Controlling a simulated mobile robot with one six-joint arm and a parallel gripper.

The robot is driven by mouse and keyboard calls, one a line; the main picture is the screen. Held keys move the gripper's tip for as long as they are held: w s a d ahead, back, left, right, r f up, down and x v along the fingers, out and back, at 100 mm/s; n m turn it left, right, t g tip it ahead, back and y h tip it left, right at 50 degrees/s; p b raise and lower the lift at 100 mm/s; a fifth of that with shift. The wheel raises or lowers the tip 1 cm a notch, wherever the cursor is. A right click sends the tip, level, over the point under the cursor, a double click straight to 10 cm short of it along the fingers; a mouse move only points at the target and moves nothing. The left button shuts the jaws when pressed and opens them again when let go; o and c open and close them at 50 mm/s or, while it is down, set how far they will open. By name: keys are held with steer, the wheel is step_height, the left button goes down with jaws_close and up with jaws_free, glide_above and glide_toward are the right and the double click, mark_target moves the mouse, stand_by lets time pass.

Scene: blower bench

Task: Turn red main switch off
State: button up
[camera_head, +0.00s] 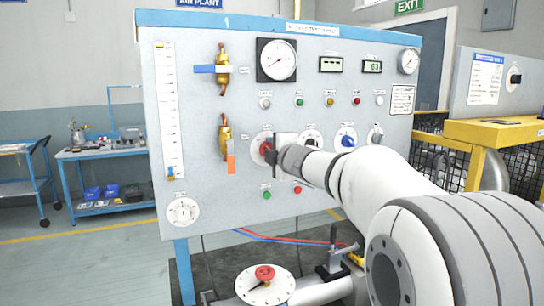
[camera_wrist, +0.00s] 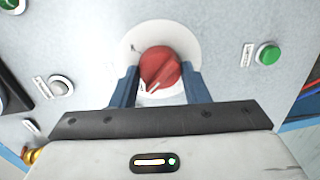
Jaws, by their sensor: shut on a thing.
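The red main switch (camera_wrist: 159,68) is a round red knob on a white round plate (camera_wrist: 192,36), fixed to the grey panel. In the head view the red switch (camera_head: 265,148) shows at the left end of a row of rotary knobs, partly hidden by my gripper. My gripper (camera_wrist: 159,82) is at the panel with its two blue fingers on either side of the red knob, shut on it. In the head view my gripper (camera_head: 270,150) reaches in from the right. A pale pointer mark shows on the knob's lower left part; the switch's labels are too small to read.
Other knobs, including a blue one (camera_head: 348,141), sit right of the red switch. A green button (camera_wrist: 269,55) is near in the wrist view.

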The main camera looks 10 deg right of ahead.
steer(key=shift+n, duration=0.3)
stand_by(0.4)
steer(key=o, duration=1)
steer(key=shift+c, duration=0.2)
steer(key=v, duration=0.7)
steer(key=shift+s, duration=0.4)
